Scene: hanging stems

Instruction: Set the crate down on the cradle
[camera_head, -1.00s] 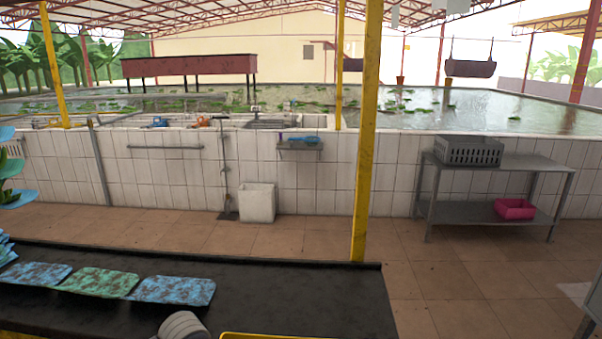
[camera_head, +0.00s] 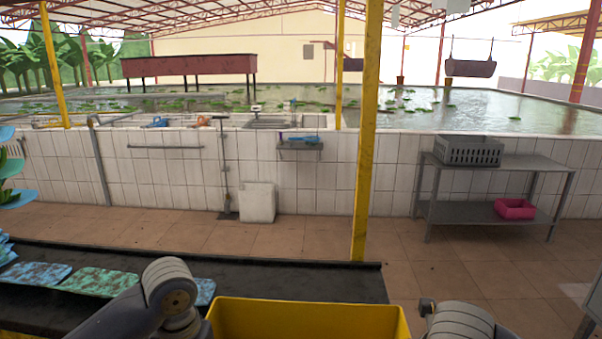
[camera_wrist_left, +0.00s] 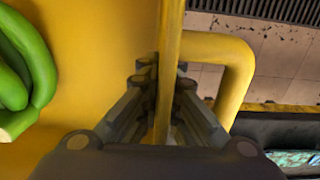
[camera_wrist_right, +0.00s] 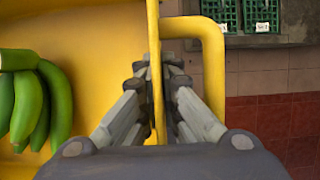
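The yellow crate (camera_head: 310,318) shows at the bottom of the head view, between my two arms, with its far wall and rim in sight. In the left wrist view my left gripper (camera_wrist_left: 166,75) is shut on the crate's wall (camera_wrist_left: 168,45) beside a yellow side handle. In the right wrist view my right gripper (camera_wrist_right: 156,72) is shut on the opposite wall (camera_wrist_right: 154,30), also beside a handle. Green bananas lie inside the crate, seen in the left wrist view (camera_wrist_left: 25,65) and the right wrist view (camera_wrist_right: 35,100). I cannot make out the cradle.
A black-topped table (camera_head: 330,280) with blue and green pads (camera_head: 105,281) lies in front at left. A yellow post (camera_head: 365,150) stands behind it. A metal table (camera_head: 500,185) with a grey crate (camera_head: 468,151) stands at right. Open tiled floor lies between.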

